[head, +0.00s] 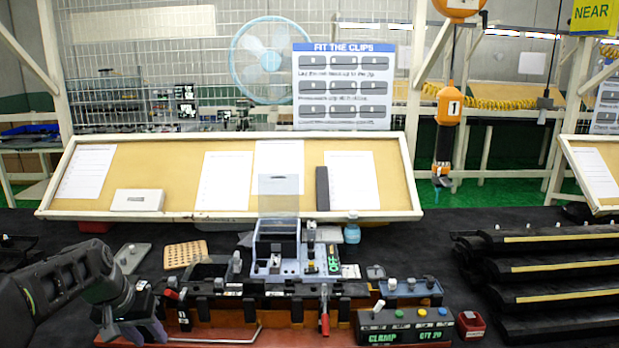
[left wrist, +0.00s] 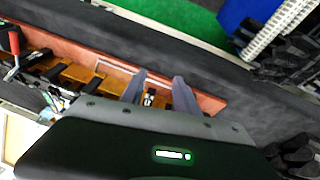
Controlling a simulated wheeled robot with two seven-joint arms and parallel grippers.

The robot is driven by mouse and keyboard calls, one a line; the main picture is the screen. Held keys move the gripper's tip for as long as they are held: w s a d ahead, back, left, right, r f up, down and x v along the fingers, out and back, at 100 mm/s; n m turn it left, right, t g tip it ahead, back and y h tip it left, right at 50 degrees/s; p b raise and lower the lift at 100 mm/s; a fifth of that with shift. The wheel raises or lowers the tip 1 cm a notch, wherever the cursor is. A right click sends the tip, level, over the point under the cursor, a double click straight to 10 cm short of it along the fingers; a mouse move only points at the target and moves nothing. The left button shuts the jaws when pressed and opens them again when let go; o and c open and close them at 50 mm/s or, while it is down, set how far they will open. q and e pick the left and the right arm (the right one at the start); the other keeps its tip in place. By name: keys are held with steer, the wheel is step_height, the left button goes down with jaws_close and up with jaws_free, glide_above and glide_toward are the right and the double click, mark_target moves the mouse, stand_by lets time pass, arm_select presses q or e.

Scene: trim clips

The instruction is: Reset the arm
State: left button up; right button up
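My left arm comes in from the left in the head view, and its gripper (head: 143,332) is low over the left end of the clip fixture (head: 245,310). In the left wrist view the two grey fingers (left wrist: 158,82) stand apart. A small black and white part (left wrist: 149,98) shows in the gap behind them, apparently on the fixture; I see nothing held. The fixture's orange-brown blocks and reddish base also show in the left wrist view (left wrist: 85,75). The gripper hides part of the fixture's left end. My right gripper is in neither view.
A control box (head: 403,326) with coloured buttons stands at the fixture's right front, beside a red bin (head: 471,326). Black trim strips (head: 545,268) are stacked at right. A sloped board (head: 230,180) stands behind. A driver (head: 446,130) hangs above.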

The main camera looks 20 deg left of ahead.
arm_select(q)
steer(key=w+d+f+m+g+h, duration=0.1)
steer(key=w+d+f, duration=0.1)
steer(key=d+f, duration=0.9)
steer(key=w+d+f+m+h, duration=0.1)
steer(key=w+d+f, duration=0.1)
steer(key=d+f, duration=0.9)
steer(key=s+d+f+g+h, duration=0.1)
steer(key=s+d+f, duration=0.7)
steer(key=s+d, duration=0.2)
steer(key=s+d+f+m+g+h, duration=0.1)
steer(key=s+d+f, duration=0.6)
steer(key=s+d, duration=0.3)
steer(key=shift+d+f, duration=0.35)
steer(key=shift+d, duration=0.1)
